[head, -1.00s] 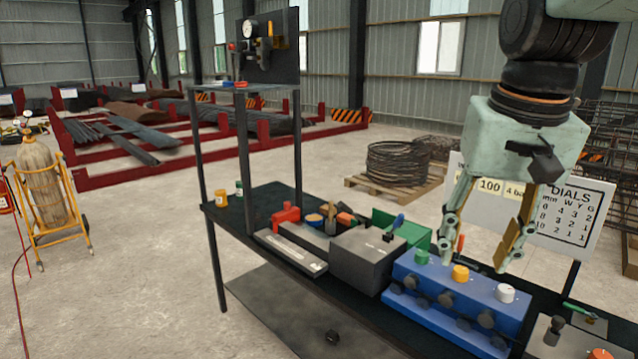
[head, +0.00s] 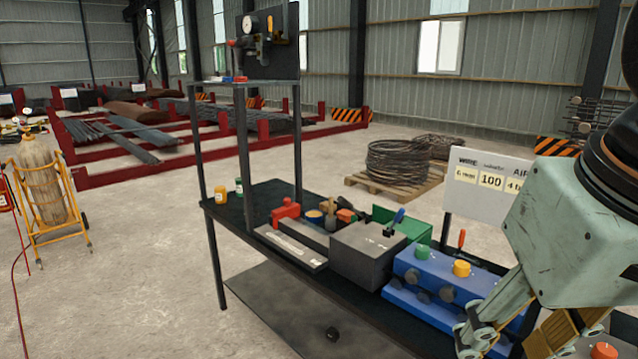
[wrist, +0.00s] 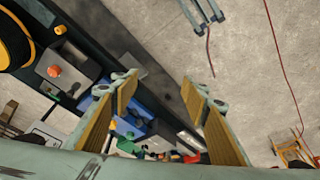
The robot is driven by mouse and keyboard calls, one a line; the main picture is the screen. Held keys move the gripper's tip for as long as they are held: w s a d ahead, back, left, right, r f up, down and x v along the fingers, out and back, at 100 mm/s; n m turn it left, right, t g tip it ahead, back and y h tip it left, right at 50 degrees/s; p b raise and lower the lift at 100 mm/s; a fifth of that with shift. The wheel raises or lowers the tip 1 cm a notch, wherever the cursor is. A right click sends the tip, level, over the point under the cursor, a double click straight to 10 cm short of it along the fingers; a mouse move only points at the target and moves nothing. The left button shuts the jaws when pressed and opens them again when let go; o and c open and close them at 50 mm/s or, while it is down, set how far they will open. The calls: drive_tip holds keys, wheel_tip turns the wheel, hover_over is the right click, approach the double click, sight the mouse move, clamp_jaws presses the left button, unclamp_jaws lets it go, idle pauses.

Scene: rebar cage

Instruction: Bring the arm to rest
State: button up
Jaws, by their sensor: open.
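My gripper (head: 522,338) is at the lower right of the head view, in front of the right end of the bench. Its fingers point down and are partly cut off by the lower edge. In the wrist view the two fingers (wrist: 160,85) stand apart with nothing between them. My gripper hides the right part of the blue box (head: 440,272), which has a green knob and a yellow knob on top. Whether the fingers touch anything is not clear, but no contact shows.
A white sign (head: 487,190) stands behind the blue box. A gas cylinder on a yellow cart (head: 42,190) is at the left. Open concrete floor lies between.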

drive_tip(key=shift+n, duration=0.3)
drive_tip(key=shift+s+a+f, duration=0.1)
drive_tip(key=shift+s+f, duration=0.25)
drive_tip(key=shift+s, duration=0.25)
drive_tip(key=shift+s+a+f, duration=0.1)
drive_tip(key=shift+s+f, duration=0.2)
drive_tip(key=shift+s, duration=0.35)
drive_tip(key=shift+s+a+f, duration=0.1)
drive_tip(key=shift+s+f, duration=0.25)
drive_tip(key=shift+s, duration=0.25)
